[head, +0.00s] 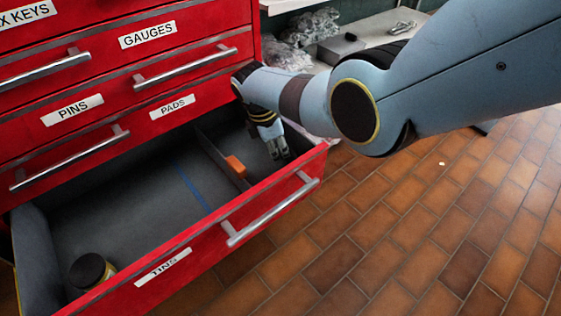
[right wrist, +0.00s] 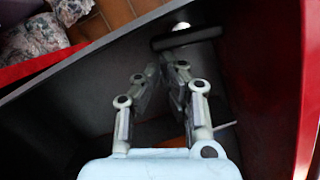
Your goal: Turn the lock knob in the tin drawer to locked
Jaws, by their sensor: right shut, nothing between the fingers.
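The red tin drawer (head: 165,262), labelled TINS, is pulled open in the head view. My right gripper (head: 279,150) reaches down into its far right corner, fingers pointing down, shut and empty. In the right wrist view its fingertips (right wrist: 163,68) are together. Just beyond them is a dark rounded piece with a pale tip (right wrist: 182,28), at the drawer wall. It may be the lock knob; a gap from the fingers and its setting cannot be judged. No knob shows clearly in the head view, where my gripper covers that corner. My left gripper is out of view.
A divider (head: 215,155) with an orange block (head: 236,166) stands left of my right gripper. A dark-topped round tin (head: 90,271) is at the drawer's near left. Closed drawers with bar handles (head: 185,68) rise above. A cluttered bench (head: 375,30) stands behind.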

